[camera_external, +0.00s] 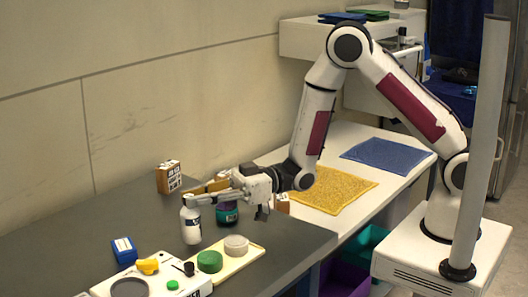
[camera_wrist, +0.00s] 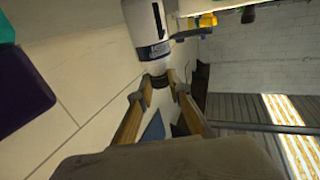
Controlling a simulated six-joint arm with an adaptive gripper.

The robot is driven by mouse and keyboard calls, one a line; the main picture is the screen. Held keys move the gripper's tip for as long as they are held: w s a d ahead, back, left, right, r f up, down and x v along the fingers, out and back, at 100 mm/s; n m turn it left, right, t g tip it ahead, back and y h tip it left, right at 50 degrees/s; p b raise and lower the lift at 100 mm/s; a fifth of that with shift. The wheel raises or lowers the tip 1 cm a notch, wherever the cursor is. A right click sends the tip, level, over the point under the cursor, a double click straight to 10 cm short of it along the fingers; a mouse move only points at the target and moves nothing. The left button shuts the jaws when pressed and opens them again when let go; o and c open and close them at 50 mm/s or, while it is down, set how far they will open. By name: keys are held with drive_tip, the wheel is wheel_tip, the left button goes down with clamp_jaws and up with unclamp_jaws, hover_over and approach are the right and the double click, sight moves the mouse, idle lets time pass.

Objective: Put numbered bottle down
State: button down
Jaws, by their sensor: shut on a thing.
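The white bottle (camera_external: 191,224) hangs upright below my gripper (camera_external: 190,198) in the external view, over or on the dark grey counter (camera_external: 90,225). I cannot tell whether its base touches the counter. My gripper's two fingers (camera_wrist: 158,82) are shut on the cap end. The bottle stays straight in line with the fingers.
A dark jar with teal (camera_external: 227,214) stands close to the right of the bottle. A cream tray (camera_external: 247,262) with green and grey round pads lies in front. The counter's left is clear.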

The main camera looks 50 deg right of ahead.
drive_tip(key=shift+f, duration=0.55)
drive_tip(key=shift+f, duration=0.15)
drive_tip(key=c, duration=1.9)
unclamp_jaws()
drive_tip(key=shift+v, duration=6)
drive_tip(key=shift+w+r, duration=0.2)
